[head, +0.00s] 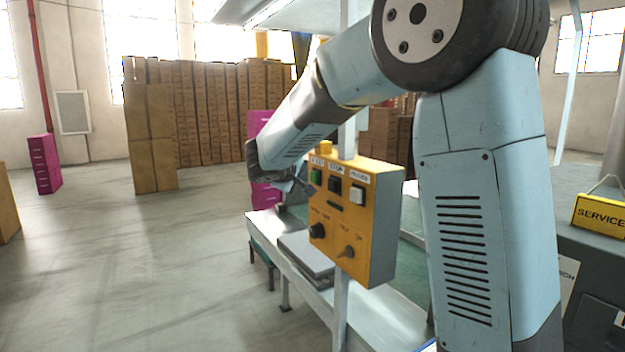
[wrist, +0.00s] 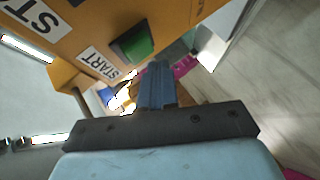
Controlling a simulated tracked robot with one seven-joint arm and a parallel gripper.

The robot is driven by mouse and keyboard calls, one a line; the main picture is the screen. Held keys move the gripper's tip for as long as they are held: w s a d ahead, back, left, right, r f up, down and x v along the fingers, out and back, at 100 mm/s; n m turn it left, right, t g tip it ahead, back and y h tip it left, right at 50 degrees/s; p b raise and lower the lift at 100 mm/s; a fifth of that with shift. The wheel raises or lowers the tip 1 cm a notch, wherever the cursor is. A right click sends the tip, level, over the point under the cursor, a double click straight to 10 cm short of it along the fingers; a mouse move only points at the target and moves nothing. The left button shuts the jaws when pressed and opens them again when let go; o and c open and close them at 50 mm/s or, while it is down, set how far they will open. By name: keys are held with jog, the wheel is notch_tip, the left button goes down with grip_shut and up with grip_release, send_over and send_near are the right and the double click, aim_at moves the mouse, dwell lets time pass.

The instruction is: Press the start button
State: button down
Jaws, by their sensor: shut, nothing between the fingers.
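The green start button (head: 316,177) is at the upper left of the yellow control box (head: 372,225). In the wrist view the button (wrist: 135,42) is a raised green block beside the "START" label (wrist: 100,65) on the yellow panel (wrist: 120,20). My gripper (wrist: 158,68) is shut and empty. Its fingertips are close to the button's lower edge in the wrist view; I cannot tell whether they touch it. In the head view my gripper is small and partly hidden at the left side of the box.
The box also has a black button (head: 334,185), a white button (head: 357,194), a black knob (head: 317,230) and a toggle (head: 347,252).

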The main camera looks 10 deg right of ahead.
jog(key=shift+d, duration=0.15)
dwell(0.5)
jog(key=shift+w+d, duration=0.1)
jog(key=shift+d, duration=0.15)
jog(key=shift+w+d, duration=0.2)
jog(key=shift+d, duration=0.4)
dwell(1.0)
jog(key=shift+a, duration=0.15)
jog(key=shift+s+a, duration=0.35)
jog(key=shift+a, duration=0.45)
jog(key=shift+a, duration=0.15)
jog(key=a, duration=0.1)
jog(key=s+a, duration=0.1)
jog(key=a, duration=0.2)
jog(key=shift+s+a, duration=0.2)
jog(key=shift+s, duration=0.15)
dwell(0.6)
